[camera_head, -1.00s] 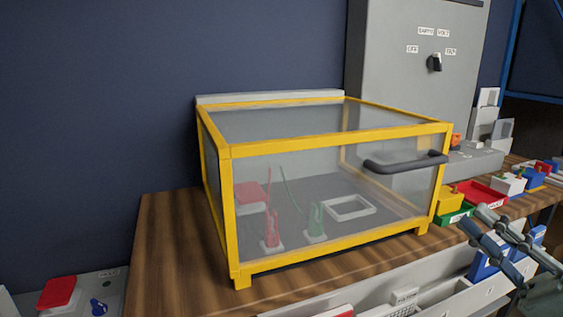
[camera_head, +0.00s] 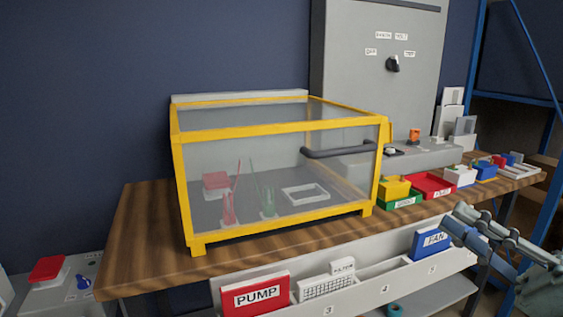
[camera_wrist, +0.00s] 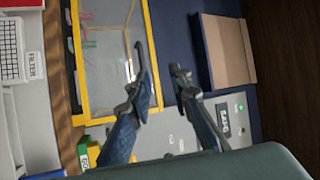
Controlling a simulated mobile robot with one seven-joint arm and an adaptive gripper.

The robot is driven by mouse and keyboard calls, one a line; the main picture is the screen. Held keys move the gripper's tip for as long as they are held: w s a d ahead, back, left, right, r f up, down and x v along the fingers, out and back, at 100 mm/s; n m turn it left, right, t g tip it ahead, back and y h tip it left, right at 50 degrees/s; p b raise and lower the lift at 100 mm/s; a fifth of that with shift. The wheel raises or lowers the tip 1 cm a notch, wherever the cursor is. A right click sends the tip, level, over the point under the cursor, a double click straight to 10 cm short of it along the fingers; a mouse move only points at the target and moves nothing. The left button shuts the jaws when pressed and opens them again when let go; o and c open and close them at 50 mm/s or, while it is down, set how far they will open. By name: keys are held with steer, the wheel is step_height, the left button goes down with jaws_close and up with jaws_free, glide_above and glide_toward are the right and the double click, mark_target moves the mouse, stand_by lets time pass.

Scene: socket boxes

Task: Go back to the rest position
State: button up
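My gripper (camera_head: 462,222) is at the right in the head view, in front of the bench's front edge near the blue FAN box. In the wrist view my gripper (camera_wrist: 158,82) shows its two fingers spread apart with nothing between them, so it is open and empty. The yellow-framed clear case (camera_head: 270,136) stands shut on the wooden bench, its dark handle (camera_head: 338,152) on the front right. The gripper is apart from the case. Red and green clip-like parts and a white frame show inside the case.
A front rack (camera_head: 380,278) holds the PUMP box (camera_head: 254,295), the FILTER box (camera_head: 342,268) and the FAN box (camera_head: 430,241). Coloured bins (camera_head: 432,186) stand right of the case. A grey cabinet with a rotary switch (camera_head: 393,64) stands behind. A blue shelf frame (camera_head: 540,50) rises at the right.

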steer(key=s+a+f+n+g+h+p, duration=0.1)
steer(key=a+n+g+h, duration=0.15)
steer(key=a, duration=0.45)
steer(key=s+a+f+n+g+h, duration=0.1)
steer(key=s+a+f+g+h, duration=0.2)
steer(key=a, duration=0.4)
step_height(320, 180, down, 9)
steer(key=w+a+g+h+p, duration=0.1)
steer(key=w+g+h+p, duration=0.15)
steer(key=h, duration=0.95)
step_height(320, 180, up, 37)
steer(key=p, duration=3.6)
steer(key=shift+s+n+g+p, duration=0.4)
steer(key=shift+n, duration=0.05)
steer(key=shift+a+f, duration=0.1)
